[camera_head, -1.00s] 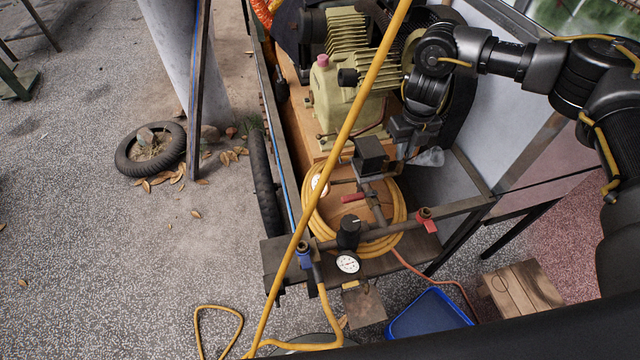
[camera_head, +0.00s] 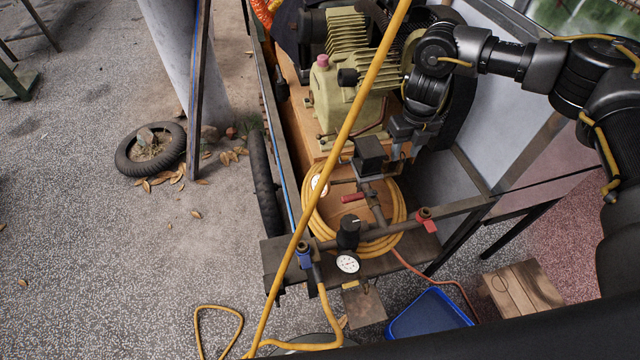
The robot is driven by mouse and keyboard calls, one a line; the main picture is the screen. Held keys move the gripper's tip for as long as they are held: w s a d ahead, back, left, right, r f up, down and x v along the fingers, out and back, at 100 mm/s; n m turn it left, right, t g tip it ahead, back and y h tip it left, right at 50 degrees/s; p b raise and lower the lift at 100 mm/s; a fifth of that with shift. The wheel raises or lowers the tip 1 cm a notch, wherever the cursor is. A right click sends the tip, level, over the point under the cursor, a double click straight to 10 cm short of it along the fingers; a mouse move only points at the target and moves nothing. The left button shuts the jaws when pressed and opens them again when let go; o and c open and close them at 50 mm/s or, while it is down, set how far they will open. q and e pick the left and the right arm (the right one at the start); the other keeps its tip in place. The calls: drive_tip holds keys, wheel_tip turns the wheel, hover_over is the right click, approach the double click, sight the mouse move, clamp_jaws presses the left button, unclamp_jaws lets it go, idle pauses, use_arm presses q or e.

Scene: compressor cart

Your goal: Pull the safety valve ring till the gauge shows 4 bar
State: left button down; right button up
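The compressor cart has a white round gauge (camera_head: 348,263) at its front end. A second pale dial (camera_head: 319,185) sits farther back, partly behind the yellow hose. Both needles are too small to read. My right gripper (camera_head: 397,150) reaches in from the right and points down beside the black pressure-switch box (camera_head: 369,155). Its fingertips are small and dark against the pipework, so I cannot tell whether they are open or shut. The safety valve and its ring cannot be made out; they may be hidden at the gripper. My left gripper is not in view.
A yellow hose (camera_head: 345,135) crosses in front of the cart. A coiled hose (camera_head: 384,245), red-handled valve (camera_head: 425,214), blue-handled valve (camera_head: 304,255) and black knob (camera_head: 348,232) crowd the front. A blue bin (camera_head: 430,314) and wooden crate (camera_head: 522,288) stand below right.

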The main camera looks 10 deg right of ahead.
drive_tip(key=shift+r+p, duration=2.45)
drive_tip(key=shift+r, duration=0.55)
